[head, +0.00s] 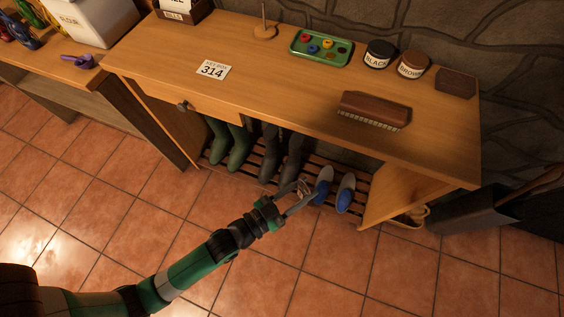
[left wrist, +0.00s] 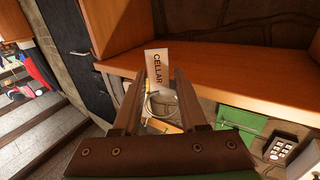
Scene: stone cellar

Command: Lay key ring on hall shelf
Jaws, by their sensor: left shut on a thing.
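My left gripper (head: 308,191) hangs over the tiled floor, in front of the wooden bench. It is shut on the key ring (head: 303,187), which shows small and grey between its fingers. In the left wrist view the fingers (left wrist: 166,78) hold the key ring (left wrist: 159,104), a thin metal loop with a pale tag reading "CELLAR". An orange-brown wooden shelf (left wrist: 225,75) lies beyond the fingertips there, its top bare in the part I see. I cannot tell whether it is the bench top of the head view. My right gripper is not in view.
The bench top (head: 255,95) holds a card marked 314 (head: 213,70), a green tray (head: 321,48), two jars (head: 379,54) and a brush (head: 374,109). Boots (head: 238,147) and blue shoes (head: 345,193) stand on the slatted rack below. Its middle is clear.

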